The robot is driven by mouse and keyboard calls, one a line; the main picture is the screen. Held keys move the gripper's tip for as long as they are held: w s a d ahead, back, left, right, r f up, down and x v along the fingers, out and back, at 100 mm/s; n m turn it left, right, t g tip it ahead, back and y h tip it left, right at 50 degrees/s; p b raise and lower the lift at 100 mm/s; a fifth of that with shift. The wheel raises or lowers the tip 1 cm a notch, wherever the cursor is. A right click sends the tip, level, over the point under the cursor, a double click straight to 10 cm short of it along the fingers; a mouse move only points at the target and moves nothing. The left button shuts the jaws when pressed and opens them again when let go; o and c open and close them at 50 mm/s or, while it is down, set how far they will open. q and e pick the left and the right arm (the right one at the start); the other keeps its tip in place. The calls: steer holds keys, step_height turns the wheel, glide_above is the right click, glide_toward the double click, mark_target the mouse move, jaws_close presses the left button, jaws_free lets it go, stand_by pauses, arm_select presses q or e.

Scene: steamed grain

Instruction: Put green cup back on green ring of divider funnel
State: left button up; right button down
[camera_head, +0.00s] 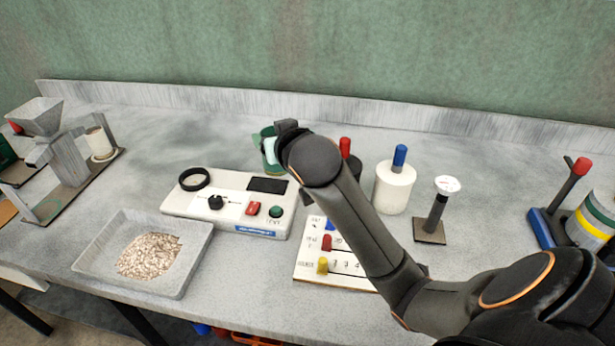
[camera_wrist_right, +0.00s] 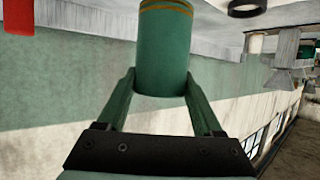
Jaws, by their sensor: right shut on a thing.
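A green cup (camera_wrist_right: 163,50) with a yellow band sits between the fingers of my right gripper (camera_wrist_right: 160,78) in the right wrist view, and the gripper is shut on it. In the head view my wrist hides most of the right gripper (camera_head: 283,138); part of the green cup (camera_head: 267,158) shows behind the control box. I cannot tell whether the cup touches the table. A grey device with a square funnel (camera_head: 40,118) stands at the far left, with a dark green part (camera_head: 5,153) at the picture edge. My left gripper is not in view.
A white control box (camera_head: 180,205) and a tray (camera_head: 90,262) of grain are left of my right arm. The table behind the control box is mostly clear.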

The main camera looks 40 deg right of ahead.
steer(key=shift+w+d+f+b, duration=0.2)
steer(key=shift+w+d+f, duration=1.4)
steer(key=shift+f, duration=0.55)
steer(key=shift+w+d+f+b, duration=0.2)
steer(key=shift+w+d+f, duration=1.25)
steer(key=shift+w+f, duration=0.55)
steer(key=shift+w+d+f+b, duration=0.2)
steer(key=shift+w+d+f, duration=1.3)
steer(key=shift+f, duration=0.8)
steer(key=shift+f, duration=0.15)
steer(key=shift+c, duration=0.2)
jaws_free()
